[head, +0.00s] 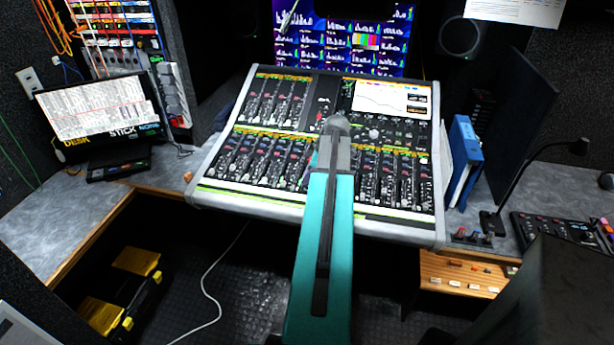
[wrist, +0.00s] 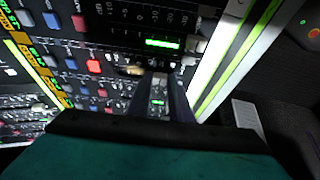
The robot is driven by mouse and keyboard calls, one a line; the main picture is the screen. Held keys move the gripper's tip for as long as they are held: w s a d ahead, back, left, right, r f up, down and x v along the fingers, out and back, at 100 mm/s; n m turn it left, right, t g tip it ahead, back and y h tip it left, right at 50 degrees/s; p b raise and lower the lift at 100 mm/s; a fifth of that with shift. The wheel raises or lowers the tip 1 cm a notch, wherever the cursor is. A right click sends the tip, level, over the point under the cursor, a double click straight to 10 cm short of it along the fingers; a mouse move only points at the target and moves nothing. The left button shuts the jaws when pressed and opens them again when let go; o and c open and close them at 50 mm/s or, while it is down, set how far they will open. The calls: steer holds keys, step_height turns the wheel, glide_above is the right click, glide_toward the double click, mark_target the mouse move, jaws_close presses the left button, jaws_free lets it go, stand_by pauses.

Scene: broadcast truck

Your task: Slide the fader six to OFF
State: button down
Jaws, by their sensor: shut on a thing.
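The mixing console (head: 395,231) fills the middle of the head view, with rows of channel strips and faders. My teal arm reaches over its lower bank and hides my gripper and the fader there. In the wrist view, my gripper (wrist: 161,88) has its dark fingers down on a channel strip, closed on a small grey fader cap (wrist: 159,79). A lit green label shows between the fingers. A neighbouring fader cap (wrist: 197,45) stands apart at the right end of its scale. I cannot read the channel number or the held fader's exact setting.
A monitor with level meters (head: 345,38) stands behind the console. Blue binders (head: 463,160) and a gooseneck lamp (head: 545,165) stand at the right. Other strips' caps and buttons lie close around my fingers.

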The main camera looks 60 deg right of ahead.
steer(key=shift+a, duration=0.1)
steer(key=shift+s+a+f+b, duration=0.1)
steer(key=shift+s+a+b, duration=0.1)
steer(key=shift+a, duration=0.4)
steer(key=shift+s+a+f+b, duration=0.15)
steer(key=shift+s+a, duration=0.1)
steer(key=shift+a, duration=0.4)
steer(key=shift+s+a+f+b, duration=0.1)
steer(key=shift+s+a+b, duration=0.1)
steer(key=shift+a, duration=0.4)
steer(key=c, duration=1.6)
jaws_free()
steer(key=shift+r, duration=0.2)
steer(key=shift+s+d+r, duration=0.1)
steer(key=shift+s+r, duration=0.05)
steer(key=shift+r, duration=0.15)
steer(key=shift+b+v, duration=1.15)
steer(key=shift+v, duration=5.25)
